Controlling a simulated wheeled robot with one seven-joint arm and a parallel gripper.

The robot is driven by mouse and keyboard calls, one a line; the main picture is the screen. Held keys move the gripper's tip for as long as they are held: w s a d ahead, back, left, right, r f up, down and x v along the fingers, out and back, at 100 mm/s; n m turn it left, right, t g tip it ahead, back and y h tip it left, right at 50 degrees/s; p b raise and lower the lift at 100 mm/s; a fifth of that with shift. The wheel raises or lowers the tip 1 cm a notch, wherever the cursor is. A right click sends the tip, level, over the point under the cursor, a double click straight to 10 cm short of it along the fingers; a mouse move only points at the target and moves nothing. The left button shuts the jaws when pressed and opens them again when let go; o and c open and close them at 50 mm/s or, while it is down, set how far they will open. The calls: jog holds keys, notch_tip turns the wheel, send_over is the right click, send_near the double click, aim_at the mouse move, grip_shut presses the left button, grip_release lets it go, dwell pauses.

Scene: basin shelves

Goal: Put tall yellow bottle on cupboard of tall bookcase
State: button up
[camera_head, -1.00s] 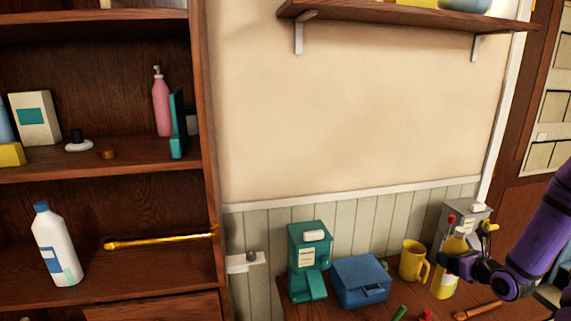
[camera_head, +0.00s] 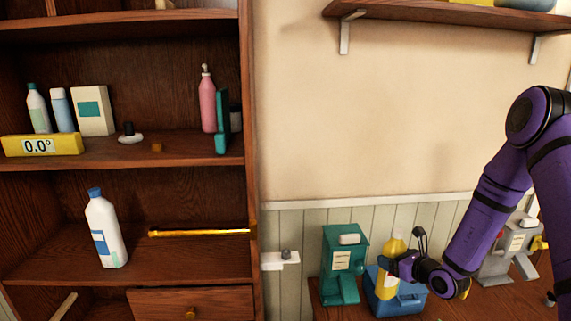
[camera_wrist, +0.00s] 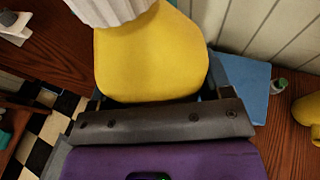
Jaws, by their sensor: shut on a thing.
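The tall yellow bottle (camera_head: 389,281) is held by my gripper (camera_head: 400,266) in front of the blue box, roughly upright in the head view. In the wrist view the yellow bottle (camera_wrist: 150,55) fills the space beyond the jaw, with a pale ribbed part at its top. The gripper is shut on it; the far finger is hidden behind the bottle. The tall bookcase (camera_head: 249,180) stands at the left, apart from the bottle. Its middle shelf (camera_head: 185,150) and lower shelf (camera_head: 190,262) are open, with a drawer (camera_head: 215,303) below.
A white bottle (camera_head: 106,232) and a yellow rod (camera_head: 200,233) are on the lower shelf. A pink bottle (camera_head: 208,105), white box (camera_head: 93,110) and yellow scale-like block (camera_head: 42,145) are on the middle shelf. A teal dispenser (camera_head: 343,265) and blue box (camera_head: 408,303) stand near my gripper.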

notch_tip(320, 180, up, 14)
jog(key=w+a+m+t+h, duration=0.1)
jog(key=w+a+m+h, duration=0.1)
jog(key=w, duration=0.1)
jog(key=shift+f, duration=0.15)
jog(key=shift+a, duration=0.15)
dwell(1.0)
